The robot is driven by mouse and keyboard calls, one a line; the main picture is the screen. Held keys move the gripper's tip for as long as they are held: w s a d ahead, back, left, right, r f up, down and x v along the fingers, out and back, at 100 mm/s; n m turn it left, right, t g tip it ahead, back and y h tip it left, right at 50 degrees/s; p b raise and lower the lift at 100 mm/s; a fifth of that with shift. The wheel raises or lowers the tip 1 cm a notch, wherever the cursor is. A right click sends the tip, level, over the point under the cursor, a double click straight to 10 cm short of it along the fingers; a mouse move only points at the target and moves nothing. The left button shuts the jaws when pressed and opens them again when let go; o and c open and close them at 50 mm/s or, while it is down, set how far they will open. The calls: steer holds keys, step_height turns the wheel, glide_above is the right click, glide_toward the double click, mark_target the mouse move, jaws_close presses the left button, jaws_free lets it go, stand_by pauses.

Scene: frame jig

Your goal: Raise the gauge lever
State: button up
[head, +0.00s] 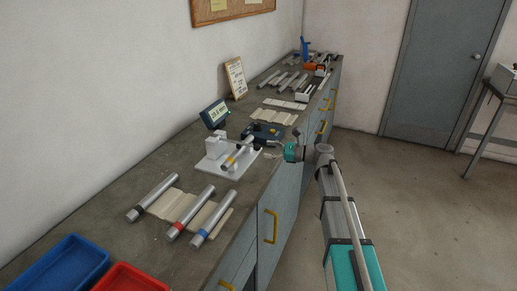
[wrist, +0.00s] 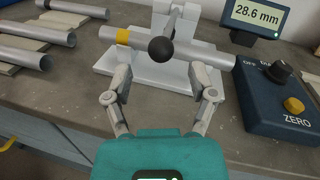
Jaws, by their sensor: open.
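The gauge has a white base (wrist: 185,76) and stands on the bench; it also shows in the head view (head: 213,168). A grey tube with a yellow band (wrist: 197,50) lies across it. The gauge lever (wrist: 161,48) is a thin metal arm ending in a black ball, which sits in front of the tube in the wrist view. My gripper (wrist: 161,78) is open and empty, its fingertips apart on either side of the ball and nearer the camera. In the head view my gripper (head: 272,151) is small at the bench's front edge, and the lever is hard to make out.
A display (wrist: 255,16) reads 28.6 mm. A dark blue box (wrist: 280,100) with a black knob and yellow ZERO button stands right of the gauge.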

mark_target(257, 146)
steer(key=shift+w+a, duration=0.15)
steer(key=shift+a, duration=0.95)
steer(key=shift+w+a, duration=0.15)
steer(key=shift+a, duration=0.9)
